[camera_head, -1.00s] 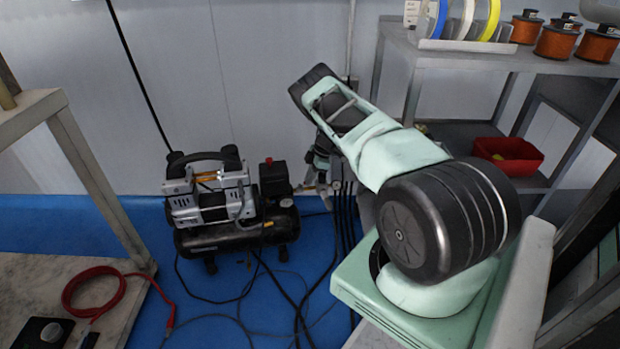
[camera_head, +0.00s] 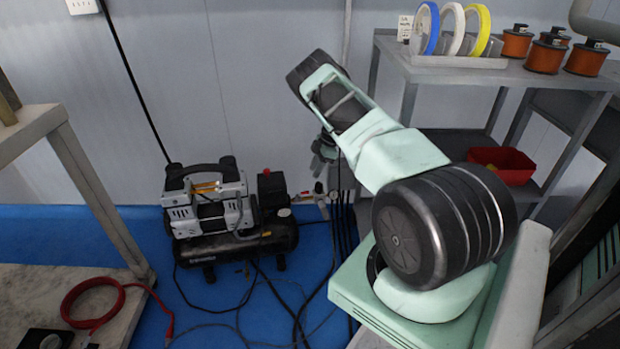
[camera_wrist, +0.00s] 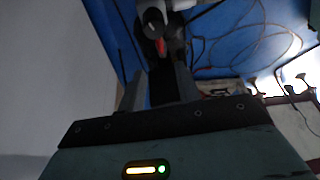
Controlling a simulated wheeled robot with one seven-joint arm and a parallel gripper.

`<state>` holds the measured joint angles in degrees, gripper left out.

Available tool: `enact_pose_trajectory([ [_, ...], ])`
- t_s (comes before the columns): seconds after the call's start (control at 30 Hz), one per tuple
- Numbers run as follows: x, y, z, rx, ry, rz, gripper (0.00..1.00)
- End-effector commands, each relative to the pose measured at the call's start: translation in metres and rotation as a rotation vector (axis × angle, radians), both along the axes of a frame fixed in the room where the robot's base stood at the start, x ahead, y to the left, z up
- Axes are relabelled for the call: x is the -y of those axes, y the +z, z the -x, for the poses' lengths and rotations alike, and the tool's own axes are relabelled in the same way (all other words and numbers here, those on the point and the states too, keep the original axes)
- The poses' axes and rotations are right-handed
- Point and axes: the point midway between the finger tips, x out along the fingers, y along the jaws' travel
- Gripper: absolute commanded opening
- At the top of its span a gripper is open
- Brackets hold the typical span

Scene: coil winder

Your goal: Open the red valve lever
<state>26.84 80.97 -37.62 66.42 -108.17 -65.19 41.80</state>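A small red piece (camera_wrist: 161,47), which looks like the valve lever, shows in the wrist view on a grey and black fitting (camera_wrist: 156,18). It lies just beyond my fingertips, roughly in line with the gap between them. My gripper (camera_wrist: 160,80) is open, with two dark fingers apart and nothing seen between them. In the head view my gripper (camera_head: 323,152) hangs near the wall, above a small metal valve fitting (camera_head: 320,196) right of the compressor. Contact between fingers and lever cannot be told.
The compressor (camera_head: 210,215) stands on the blue floor to the left, with hoses and cables around it. A shelf (camera_head: 455,73) with spools and a red bin (camera_head: 503,164) is at right. A bench (camera_head: 75,180) with a red cable (camera_head: 95,302) is at left.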

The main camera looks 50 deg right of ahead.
Motion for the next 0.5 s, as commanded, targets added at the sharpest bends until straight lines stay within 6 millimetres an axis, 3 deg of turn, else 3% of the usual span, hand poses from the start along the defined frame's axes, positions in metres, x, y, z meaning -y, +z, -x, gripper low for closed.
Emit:
enact_pose_trajectory([
  [0.03,0.004,0.015,0.002,0.002,-0.001,0.002,0.34],
  [0.2,0.016,0.048,0.010,0.002,-0.001,0.002,0.34],
  [0.5,0.026,0.077,0.018,0.001,0.002,0.000,0.34],
])
